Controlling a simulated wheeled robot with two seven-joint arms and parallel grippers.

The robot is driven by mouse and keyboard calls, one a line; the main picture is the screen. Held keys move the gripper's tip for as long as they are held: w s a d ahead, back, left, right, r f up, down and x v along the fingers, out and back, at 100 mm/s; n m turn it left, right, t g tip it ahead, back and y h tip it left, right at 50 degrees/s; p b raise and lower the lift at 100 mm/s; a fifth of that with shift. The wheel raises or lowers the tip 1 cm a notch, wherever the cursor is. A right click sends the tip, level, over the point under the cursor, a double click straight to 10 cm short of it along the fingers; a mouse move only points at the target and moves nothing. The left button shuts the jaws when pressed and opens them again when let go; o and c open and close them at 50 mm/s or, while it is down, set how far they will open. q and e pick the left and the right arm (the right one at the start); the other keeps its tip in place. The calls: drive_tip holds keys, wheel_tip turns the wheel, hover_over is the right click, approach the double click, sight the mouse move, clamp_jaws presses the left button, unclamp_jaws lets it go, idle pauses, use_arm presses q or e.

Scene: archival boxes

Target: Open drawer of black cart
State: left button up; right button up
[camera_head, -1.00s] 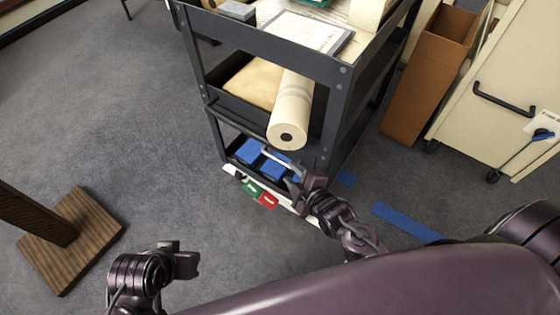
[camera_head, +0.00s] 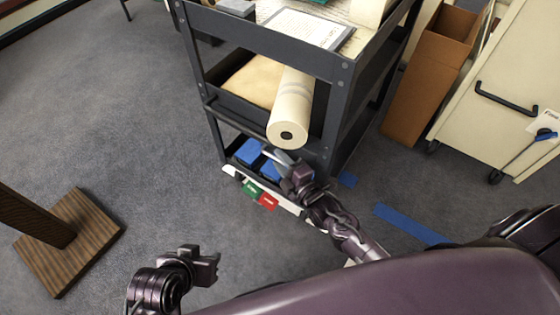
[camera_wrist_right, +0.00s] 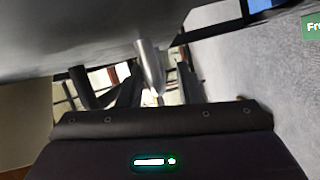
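The black cart (camera_head: 265,40) stands at the centre of the head view. At its bottom is a drawer with a white front (camera_head: 232,171) that carries a green label (camera_head: 250,188) and a red label (camera_head: 268,201). Blue items (camera_head: 248,152) show behind the front. My right gripper (camera_head: 285,168) is at the drawer's right part, over its front edge. In the right wrist view a silvery bar (camera_wrist_right: 150,65) stands close to the dark fingers; whether they grip it is unclear. My left gripper (camera_head: 212,257) is open and empty above the carpet.
A paper roll (camera_head: 292,105) sticks out of the cart's middle shelf above my right gripper. A brown box (camera_head: 425,95) and a cream cabinet (camera_head: 500,100) stand at right. A wooden base (camera_head: 75,240) is at left.

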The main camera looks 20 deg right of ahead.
use_arm(q)
drive_tip(key=shift+d, duration=0.1)
use_arm(e)
drive_tip(key=shift+w+a, duration=0.1)
drive_tip(key=shift+w, duration=0.25)
clamp_jaws()
